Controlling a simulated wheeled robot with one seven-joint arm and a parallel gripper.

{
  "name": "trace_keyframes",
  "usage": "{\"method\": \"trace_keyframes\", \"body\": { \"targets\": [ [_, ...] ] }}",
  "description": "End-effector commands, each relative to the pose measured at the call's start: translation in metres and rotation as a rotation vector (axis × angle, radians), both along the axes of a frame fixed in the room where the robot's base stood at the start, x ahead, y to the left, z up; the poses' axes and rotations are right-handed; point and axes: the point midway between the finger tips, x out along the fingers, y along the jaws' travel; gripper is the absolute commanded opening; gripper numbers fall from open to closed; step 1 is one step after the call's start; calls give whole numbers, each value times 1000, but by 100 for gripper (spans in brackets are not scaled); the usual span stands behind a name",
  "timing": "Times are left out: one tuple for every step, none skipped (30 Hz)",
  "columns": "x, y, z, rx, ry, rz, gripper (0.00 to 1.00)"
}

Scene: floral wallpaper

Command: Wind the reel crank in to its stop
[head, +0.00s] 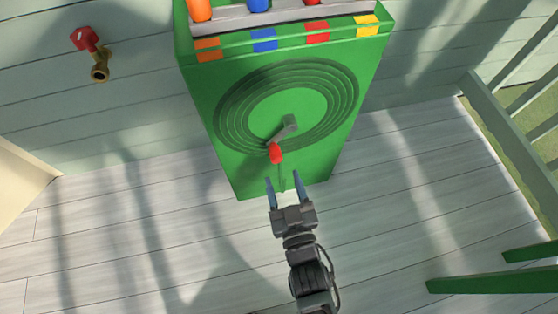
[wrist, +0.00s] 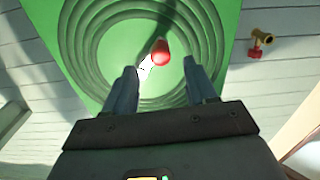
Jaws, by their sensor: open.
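The reel crank is a grey arm (head: 285,128) with a red knob (head: 276,153), mounted at the middle of a coiled hose reel (head: 232,110) on the front of a green cabinet (head: 348,148). The crank arm slants, with the knob at its lower left end in the head view. My gripper (head: 284,185) is open and empty, just below the knob, its two fingers pointing up toward it. In the wrist view the red knob (wrist: 160,52) shows a little beyond the open fingertips (wrist: 160,68), roughly between them and apart from them.
Orange, blue and red things stand in a grey tray (head: 287,17) on the cabinet top, above coloured squares. A brass tap (head: 99,72) with a red handle (head: 84,39) is on the left wall. Green railings (head: 515,145) stand at right. The plank floor around is clear.

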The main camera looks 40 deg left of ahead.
Motion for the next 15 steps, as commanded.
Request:
{"method": "trace_keyframes", "body": {
  "targets": [
    [5,7,0,2,-2,0,56],
    [8,10,-1,3,-1,1,56],
    [12,16,0,4,-2,1,56],
    [16,19,-1,4,-2,1,56],
    [19,23,-1,3,-1,0,56],
    [23,28,-1,3,-1,0,56],
    [26,31,-1,2,-1,0,56],
    [28,34,-1,2,-1,0,56],
    [32,38,-1,2,-2,0,56],
    [34,40,-1,2,-1,0,56],
    [36,42,-1,2,-1,0,56],
    [38,45,-1,2,-1,0,56],
    [40,47,0,2,-1,0,56],
    [41,48,0,2,-1,0,56],
    [42,49,0,2,-1,0,56]
  ]
}}
